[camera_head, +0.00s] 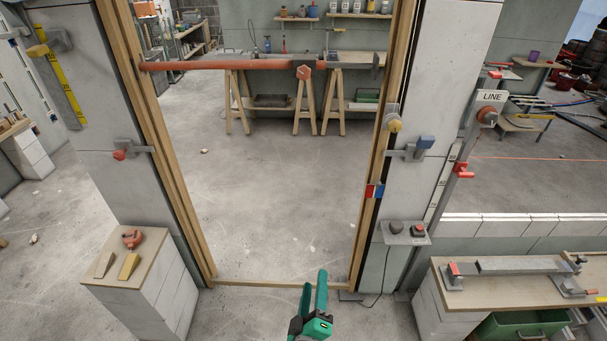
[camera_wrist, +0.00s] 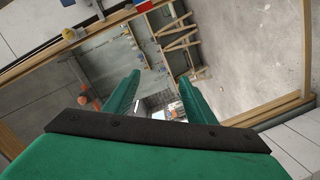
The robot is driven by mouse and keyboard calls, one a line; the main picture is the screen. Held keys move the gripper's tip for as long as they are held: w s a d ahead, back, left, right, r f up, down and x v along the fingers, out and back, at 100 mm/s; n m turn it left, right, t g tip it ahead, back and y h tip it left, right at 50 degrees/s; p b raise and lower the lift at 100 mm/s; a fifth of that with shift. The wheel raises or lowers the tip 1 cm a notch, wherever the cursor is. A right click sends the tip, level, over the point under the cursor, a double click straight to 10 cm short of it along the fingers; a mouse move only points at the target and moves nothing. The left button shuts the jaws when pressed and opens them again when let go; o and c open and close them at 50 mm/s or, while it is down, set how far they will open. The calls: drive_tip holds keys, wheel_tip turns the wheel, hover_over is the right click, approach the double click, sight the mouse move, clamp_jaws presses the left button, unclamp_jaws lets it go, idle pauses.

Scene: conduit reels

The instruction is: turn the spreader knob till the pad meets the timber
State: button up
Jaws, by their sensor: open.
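The spreader is an orange bar (camera_head: 225,65) lying level across the upper part of the timber frame. Its left end is at the left timber post (camera_head: 150,110). Its orange-red knob (camera_head: 303,72) sits on the bar right of the middle. A grey rod runs on to a dark pad (camera_head: 376,61) near the right timber post (camera_head: 394,70); a small gap seems to show between them. My green gripper (camera_head: 314,282) is open and empty, low in front of the frame, well below and apart from the knob. Its fingers (camera_wrist: 159,77) also show in the wrist view.
A block with wedges and an orange tool (camera_head: 132,238) stands at left. Trestles (camera_head: 304,105) stand behind the frame. The opening's floor is mostly clear.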

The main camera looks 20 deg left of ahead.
drive_tip(key=w+a+r+n+y, duration=0.1)
drive_tip(key=w+a+r+n, duration=0.1)
drive_tip(key=w+r+n, duration=0.3)
drive_tip(key=w+a+r+n, duration=0.1)
drive_tip(key=w+a+r, duration=0.2)
drive_tip(key=w, duration=0.3)
drive_tip(key=n, duration=1.7)
approach(304, 74)
drive_tip(key=shift+t+y, duration=0.3)
drive_tip(key=shift+t, duration=0.1)
drive_tip(key=x, duration=0.8)
drive_tip(key=shift+w+f, duration=0.3)
drive_tip(key=shift+f, duration=0.1)
drive_tip(key=shift+w+a, duration=0.1)
drive_tip(key=shift+w, duration=0.15)
drive_tip(key=shift+w, duration=0.1)
drive_tip(key=c, duration=1)
